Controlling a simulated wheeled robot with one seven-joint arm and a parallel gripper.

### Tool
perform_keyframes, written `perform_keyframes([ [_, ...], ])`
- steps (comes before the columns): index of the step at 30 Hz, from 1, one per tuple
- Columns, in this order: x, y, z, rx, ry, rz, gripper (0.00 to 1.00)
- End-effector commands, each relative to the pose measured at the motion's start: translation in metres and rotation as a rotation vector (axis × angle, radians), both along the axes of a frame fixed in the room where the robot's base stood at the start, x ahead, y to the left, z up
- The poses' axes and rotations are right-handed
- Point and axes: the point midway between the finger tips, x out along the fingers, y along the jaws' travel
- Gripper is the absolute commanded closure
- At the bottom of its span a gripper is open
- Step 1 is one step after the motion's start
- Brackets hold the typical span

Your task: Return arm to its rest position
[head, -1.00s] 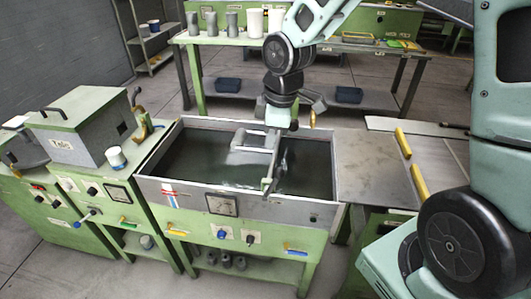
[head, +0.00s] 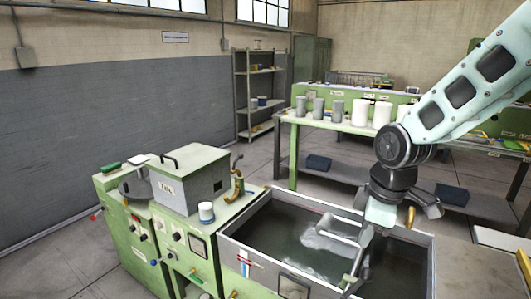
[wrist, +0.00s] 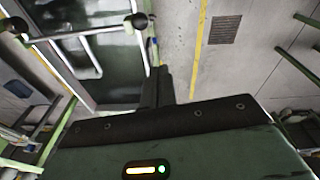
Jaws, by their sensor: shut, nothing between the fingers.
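My gripper (head: 380,213) hangs from my dark wrist at the right of the head view, over the grey-walled tank (head: 432,262). Its fingertips are hard to make out there. In the wrist view its dark fingers (wrist: 158,86) are together, with nothing seen between them. The tank holds dark liquid, and a pale metal frame (head: 335,239) shows at it, below and left of my gripper. I cannot tell from the head view how far my gripper is from the frame. The tank also shows at the upper left of the wrist view.
Left of the tank stands a green machine with a grey box (head: 188,183) and a white cup (head: 206,212). A green workbench (head: 340,124) with several grey and white cylinders stands behind. A grey shelf (head: 243,96) is at the back wall. Bare floor lies at left.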

Motion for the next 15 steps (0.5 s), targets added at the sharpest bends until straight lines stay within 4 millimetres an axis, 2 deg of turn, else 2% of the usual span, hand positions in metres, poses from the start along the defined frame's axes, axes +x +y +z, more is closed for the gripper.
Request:
perform_keyframes([
  [1, -0.014, 0.015, -0.011, -0.003, 0.01, -0.009, 1.0],
  [5, -0.063, 0.052, -0.03, -0.008, 0.049, -0.091, 1.0],
  [6, -0.08, 0.063, -0.036, -0.01, 0.064, -0.124, 1.0],
  [9, -0.124, 0.082, -0.051, -0.014, 0.092, -0.204, 1.0],
  [12, -0.162, 0.093, -0.063, -0.017, 0.115, -0.28, 1.0],
  [15, -0.189, 0.097, -0.07, -0.02, 0.133, -0.337, 1.0],
])
